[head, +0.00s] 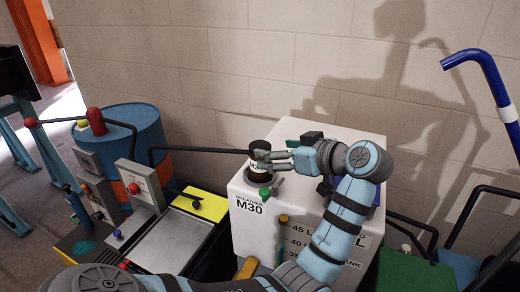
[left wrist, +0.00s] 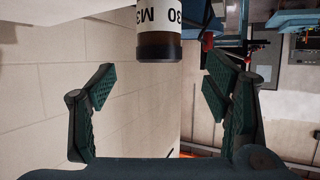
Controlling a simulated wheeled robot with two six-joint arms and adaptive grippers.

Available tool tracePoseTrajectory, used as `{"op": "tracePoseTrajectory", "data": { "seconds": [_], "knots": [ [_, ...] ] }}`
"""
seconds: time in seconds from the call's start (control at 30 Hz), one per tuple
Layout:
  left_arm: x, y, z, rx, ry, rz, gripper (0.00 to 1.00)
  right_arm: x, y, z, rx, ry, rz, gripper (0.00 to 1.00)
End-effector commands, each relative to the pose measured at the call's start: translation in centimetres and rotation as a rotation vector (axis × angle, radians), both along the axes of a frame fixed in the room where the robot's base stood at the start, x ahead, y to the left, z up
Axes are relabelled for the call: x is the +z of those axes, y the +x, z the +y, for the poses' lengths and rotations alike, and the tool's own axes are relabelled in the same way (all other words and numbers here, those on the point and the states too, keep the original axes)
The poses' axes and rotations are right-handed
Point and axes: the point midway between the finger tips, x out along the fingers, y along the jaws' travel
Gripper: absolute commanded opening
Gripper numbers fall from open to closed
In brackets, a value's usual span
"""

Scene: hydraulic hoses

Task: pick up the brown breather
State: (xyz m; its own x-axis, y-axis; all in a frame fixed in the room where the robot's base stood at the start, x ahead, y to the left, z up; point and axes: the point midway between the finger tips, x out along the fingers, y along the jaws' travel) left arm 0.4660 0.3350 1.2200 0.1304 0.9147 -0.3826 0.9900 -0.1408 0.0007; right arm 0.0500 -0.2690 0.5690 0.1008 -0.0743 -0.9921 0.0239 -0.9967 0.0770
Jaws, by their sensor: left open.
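The brown breather (head: 259,175) stands on top of the white tank (head: 293,198), near its left side. It is a small cylinder with a white printed band. In the left wrist view the breather (left wrist: 159,48) shows its dark brown end and the white band marked M30, at the top centre between the finger lines. My left gripper (head: 268,156) reaches in from the right at the height of the breather. Its fingers (left wrist: 160,85) are open, one to each side of the breather, and I see no contact. Part of the breather is hidden by the fingers in the head view.
A green knob (head: 265,192) sits on the tank just in front of the breather. A dark rod (head: 205,150) runs to the breather from the left. A blue drum (head: 133,125), a tray (head: 168,245) and a yellow plate (head: 205,205) lie left. A brick wall stands behind.

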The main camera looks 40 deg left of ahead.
Motion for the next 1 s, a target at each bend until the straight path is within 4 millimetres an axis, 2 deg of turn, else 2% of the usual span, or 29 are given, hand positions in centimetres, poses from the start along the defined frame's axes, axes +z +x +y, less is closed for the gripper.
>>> {"op": "tracePoseTrajectory", "data": {
  "seconds": [0.3,0.57,0.93,1.0],
  "knots": [
    [-2.2,0.7,5.0,0.001,0.002,0.001,0.70,0.5,0.1,0.0,0.000,0.000,-0.001,0.40],
    [-2.6,0.8,5.6,-0.001,-0.001,-0.001,0.70,0.4,0.1,0.0,0.000,0.000,-0.001,0.40],
    [-2.6,0.8,5.6,-0.001,-0.001,0.000,0.11,0.4,0.1,0.0,0.000,0.000,-0.001,0.40],
    [-2.6,0.8,5.6,-0.001,0.000,-0.001,0.11,0.4,0.1,0.0,0.000,0.000,-0.001,0.40]
  ]
}}
